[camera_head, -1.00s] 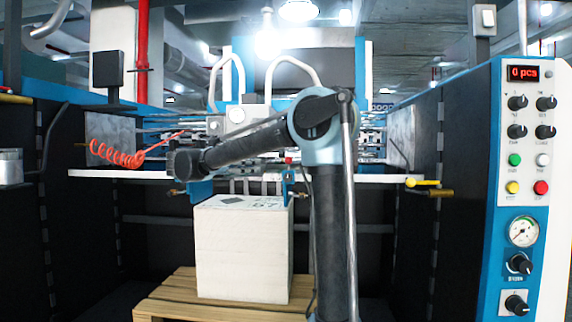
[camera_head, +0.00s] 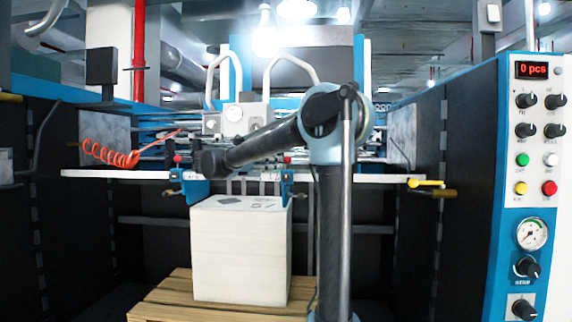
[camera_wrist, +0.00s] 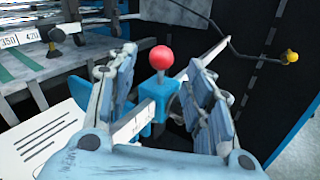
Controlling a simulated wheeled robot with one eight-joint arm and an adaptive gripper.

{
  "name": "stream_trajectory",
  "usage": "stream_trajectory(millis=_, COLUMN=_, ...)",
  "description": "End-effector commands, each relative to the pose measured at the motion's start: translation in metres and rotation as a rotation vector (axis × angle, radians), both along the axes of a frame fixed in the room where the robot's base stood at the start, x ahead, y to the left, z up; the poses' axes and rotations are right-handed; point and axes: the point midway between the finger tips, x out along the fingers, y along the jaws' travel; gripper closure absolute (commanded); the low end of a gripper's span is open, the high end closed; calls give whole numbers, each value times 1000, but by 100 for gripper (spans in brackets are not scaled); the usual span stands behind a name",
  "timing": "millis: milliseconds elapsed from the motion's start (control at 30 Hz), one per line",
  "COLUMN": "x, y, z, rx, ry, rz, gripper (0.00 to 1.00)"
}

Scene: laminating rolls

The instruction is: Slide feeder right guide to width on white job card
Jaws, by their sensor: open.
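The right guide is a blue block with a red ball knob (camera_wrist: 162,58) in the wrist view. It sits on a pale rail (camera_wrist: 205,62). In the head view the right guide (camera_head: 287,183) stands at the right of the paper stack (camera_head: 240,255). The left guide (camera_head: 194,190) is at the stack's left. My gripper (camera_wrist: 160,85) is open, its fingers on either side of the knob and block; contact is unclear. It is hidden in the head view. A white printed sheet (camera_wrist: 42,135) lies lower left in the wrist view. Marks on the stack top (camera_head: 262,202) are unreadable.
The stack stands on a wooden pallet (camera_head: 165,300). A scale reading 350 and 420 (camera_wrist: 20,37) shows in the wrist view. A bent rod with a yellow knob (camera_wrist: 290,57) is at right. The control panel (camera_head: 522,180) stands at the far right of the head view.

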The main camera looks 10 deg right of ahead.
Motion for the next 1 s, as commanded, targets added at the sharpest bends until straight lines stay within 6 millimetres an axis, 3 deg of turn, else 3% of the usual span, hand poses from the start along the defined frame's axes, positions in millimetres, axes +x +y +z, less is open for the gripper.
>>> stream_trajectory(millis=200, x=11, y=-35, z=0, rx=0, ry=0, rz=-4, gripper=53)
stream_trajectory(millis=400, x=18, y=-55, z=0, rx=0, ry=0, rz=-2, gripper=53)
stream_trajectory(millis=867, x=21, y=-63, z=0, rx=0, ry=0, rz=-1, gripper=53)
stream_trajectory(millis=1000, x=21, y=-63, z=0, rx=0, ry=0, rz=0, gripper=84)
